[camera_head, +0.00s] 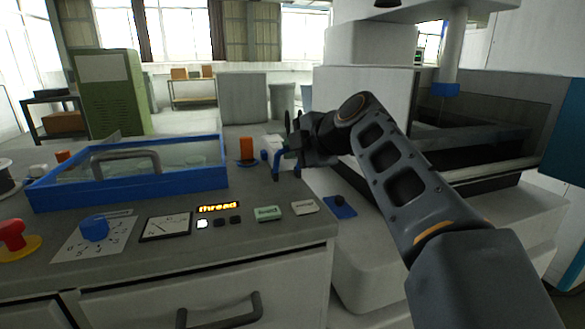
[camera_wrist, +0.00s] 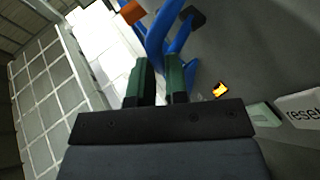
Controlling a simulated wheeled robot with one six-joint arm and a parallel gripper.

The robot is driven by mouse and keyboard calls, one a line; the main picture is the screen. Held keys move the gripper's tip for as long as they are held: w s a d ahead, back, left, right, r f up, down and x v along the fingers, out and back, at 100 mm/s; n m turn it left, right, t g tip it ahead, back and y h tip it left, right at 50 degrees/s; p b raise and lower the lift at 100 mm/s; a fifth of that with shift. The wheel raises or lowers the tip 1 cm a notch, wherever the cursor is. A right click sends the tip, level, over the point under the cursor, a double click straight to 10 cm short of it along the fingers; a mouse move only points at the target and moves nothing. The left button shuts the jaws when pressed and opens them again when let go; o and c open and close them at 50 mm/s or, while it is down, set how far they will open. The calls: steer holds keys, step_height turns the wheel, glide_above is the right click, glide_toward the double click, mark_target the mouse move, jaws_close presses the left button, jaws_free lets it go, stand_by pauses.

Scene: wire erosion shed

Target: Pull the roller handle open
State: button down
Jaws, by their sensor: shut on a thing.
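The roller handle appears to be the blue forked piece (camera_wrist: 155,38) between and beyond my fingertips in the wrist view. Some of its blue also shows below my gripper in the head view (camera_head: 277,163). My gripper (camera_wrist: 162,72) is shut on this blue piece, its two green-sided fingers on either side of it. In the head view my gripper (camera_head: 288,143) is above the far right part of the grey bench. My fingers and wrist hide part of the handle there, and I cannot tell how far it is open.
A grey bench (camera_head: 270,195) carries a blue-framed tank (camera_head: 128,186), an orange block (camera_head: 247,149), a lit display (camera_head: 218,207) and green and white labelled buttons. A red knob (camera_head: 13,236) is at left. A large white machine (camera_head: 366,82) stands close behind my arm.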

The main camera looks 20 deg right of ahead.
steer(key=shift+s+f+b, duration=0.25)
steer(key=shift+f+b, duration=0.15)
steer(key=shift+b, duration=0.4)
steer(key=shift+f, duration=0.15)
steer(key=c, duration=1.1)
jaws_free()
steer(key=shift+s, duration=0.1)
steer(key=shift+r, duration=0.2)
steer(key=p+v, duration=0.2)
steer(key=v, duration=1.1)
steer(key=shift+s+r, duration=0.3)
